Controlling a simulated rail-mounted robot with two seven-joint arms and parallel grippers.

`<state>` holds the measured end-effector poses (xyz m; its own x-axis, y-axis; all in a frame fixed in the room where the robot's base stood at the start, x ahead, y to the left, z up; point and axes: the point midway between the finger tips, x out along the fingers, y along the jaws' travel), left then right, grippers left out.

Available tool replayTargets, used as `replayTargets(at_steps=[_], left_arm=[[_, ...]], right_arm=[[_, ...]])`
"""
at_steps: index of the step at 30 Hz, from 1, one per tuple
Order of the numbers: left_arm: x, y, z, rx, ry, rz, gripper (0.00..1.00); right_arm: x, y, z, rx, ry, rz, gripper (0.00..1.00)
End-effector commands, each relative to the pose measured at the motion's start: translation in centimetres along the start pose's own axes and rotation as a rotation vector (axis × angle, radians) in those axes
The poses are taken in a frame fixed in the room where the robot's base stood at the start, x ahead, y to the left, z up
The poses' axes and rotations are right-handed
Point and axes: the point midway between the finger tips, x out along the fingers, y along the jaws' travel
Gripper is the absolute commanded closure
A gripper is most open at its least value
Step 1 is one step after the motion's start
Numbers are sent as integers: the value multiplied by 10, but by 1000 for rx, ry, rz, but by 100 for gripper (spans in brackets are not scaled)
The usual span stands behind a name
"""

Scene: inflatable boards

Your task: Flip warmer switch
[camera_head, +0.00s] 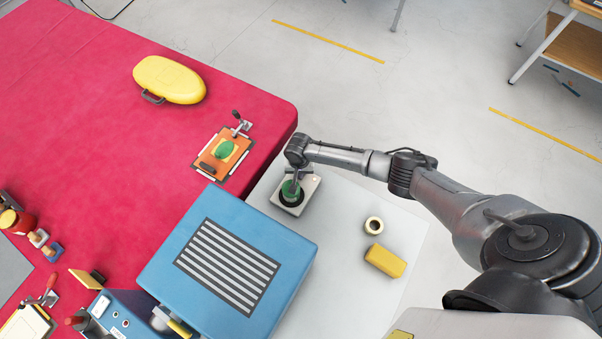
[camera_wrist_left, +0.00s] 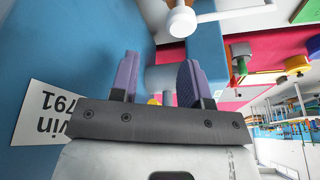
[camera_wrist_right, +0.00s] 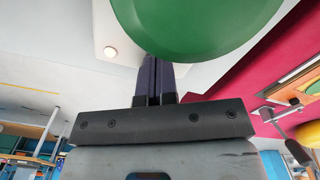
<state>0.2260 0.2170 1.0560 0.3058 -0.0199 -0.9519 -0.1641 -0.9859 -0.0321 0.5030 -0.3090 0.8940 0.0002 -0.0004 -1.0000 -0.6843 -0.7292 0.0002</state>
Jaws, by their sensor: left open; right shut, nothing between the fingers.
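A small pale box (camera_head: 309,184) with a dark-rimmed green disc (camera_head: 291,192) on top stands on the white surface beyond the blue machine; I take it for the warmer. My right gripper (camera_head: 294,186) is shut and empty, pointing down over the disc. In the right wrist view the green disc (camera_wrist_right: 205,22) fills the top, close to the shut fingers (camera_wrist_right: 155,75). A small round light-coloured spot (camera_wrist_right: 110,51) shows on the pale panel beside it. I cannot make out the switch. My left gripper (camera_wrist_left: 158,80) is open, close to a blue body, with a grey cylindrical part between or behind its fingers.
A blue machine (camera_head: 295,245) with a striped grille stands left of the white surface (camera_head: 345,215). A clipboard-like orange board (camera_head: 213,168) and yellow case (camera_head: 170,80) lie on the red table (camera_head: 80,110).

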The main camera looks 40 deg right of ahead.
Motion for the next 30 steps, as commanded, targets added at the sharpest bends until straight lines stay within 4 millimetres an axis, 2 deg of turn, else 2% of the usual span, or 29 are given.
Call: replayTargets(at_steps=[30], left_arm=[[7,2,2,-5,1,4,57]], right_arm=[[13,0,0,0,0,0,100]])
